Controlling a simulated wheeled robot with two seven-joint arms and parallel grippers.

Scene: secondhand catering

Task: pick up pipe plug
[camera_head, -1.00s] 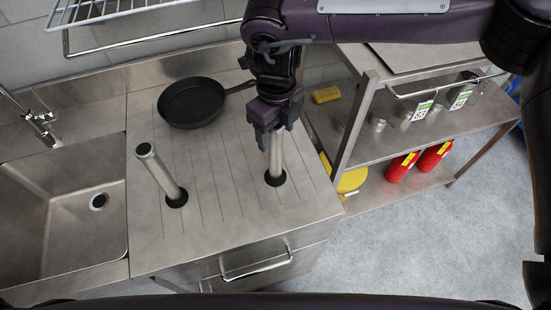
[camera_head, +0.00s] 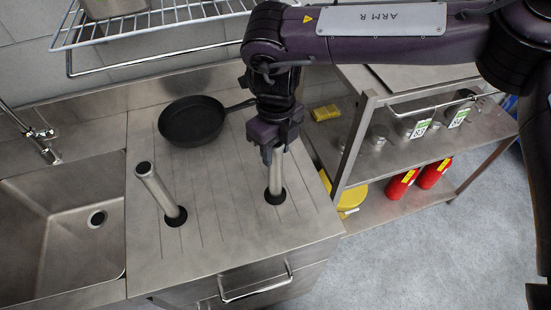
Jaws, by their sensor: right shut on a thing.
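Two steel tubes that look like pipe plugs stand in dark-ringed holes in the ribbed steel drainboard (camera_head: 225,240). The left pipe plug (camera_head: 160,194) leans to the left and stands free, its dark top end showing. The right pipe plug (camera_head: 276,177) stands nearly upright. My right gripper (camera_head: 272,152) comes down from above and is shut on the upper part of the right plug. The gripper hides that plug's top. The plug's lower end is still at its hole. My left gripper is not in view.
A black frying pan (camera_head: 192,121) lies behind the plugs. A sink (camera_head: 60,240) is at left, a wire rack (camera_head: 150,25) above. At right, a steel shelf unit (camera_head: 400,160) holds metal containers, red extinguisher-like cylinders (camera_head: 402,184) and a yellow object (camera_head: 350,196).

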